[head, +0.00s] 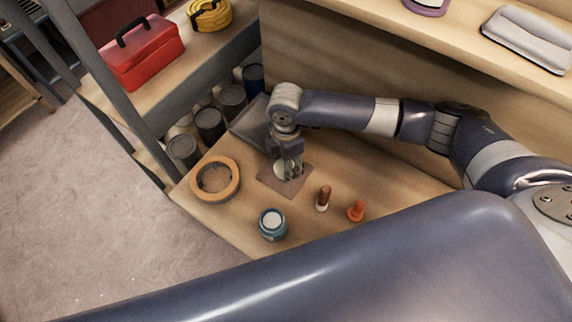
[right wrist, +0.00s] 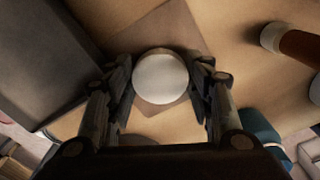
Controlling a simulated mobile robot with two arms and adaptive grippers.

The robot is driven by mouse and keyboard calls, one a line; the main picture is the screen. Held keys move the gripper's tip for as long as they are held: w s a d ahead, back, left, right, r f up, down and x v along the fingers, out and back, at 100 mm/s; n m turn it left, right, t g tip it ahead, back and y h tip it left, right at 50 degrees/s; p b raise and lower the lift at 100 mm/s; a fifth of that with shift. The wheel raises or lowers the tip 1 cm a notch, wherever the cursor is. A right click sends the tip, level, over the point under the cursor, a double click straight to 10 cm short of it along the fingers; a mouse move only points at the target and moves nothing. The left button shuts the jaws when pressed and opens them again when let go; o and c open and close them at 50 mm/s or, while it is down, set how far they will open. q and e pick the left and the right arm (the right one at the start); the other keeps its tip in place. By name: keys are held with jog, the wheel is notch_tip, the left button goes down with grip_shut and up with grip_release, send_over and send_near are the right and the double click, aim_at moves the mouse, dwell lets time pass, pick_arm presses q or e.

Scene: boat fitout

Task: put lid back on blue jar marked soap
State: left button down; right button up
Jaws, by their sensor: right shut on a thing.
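My right gripper (head: 287,172) is over the brown square mat (head: 270,183), pointing down. It is shut on a round white lid (head: 280,169), which also shows between the fingers in the right wrist view (right wrist: 160,77). I cannot tell whether the lid still touches the mat. The blue jar (head: 272,226) stands upright near the front edge of the bench, nearer the camera than the gripper and apart from it. Its top looks pale; its marking is not readable. Part of the jar shows at the lower right of the right wrist view (right wrist: 262,138). My left gripper is not seen.
A brown-and-white bottle (head: 324,198) and a small orange item (head: 356,211) stand right of the jar. An orange ring (head: 215,180) lies to the left. A dark grey box (head: 250,122) is behind the gripper. Bare wood lies between mat and jar.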

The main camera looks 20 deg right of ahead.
notch_tip(320, 180, up, 9)
dwell(0.3)
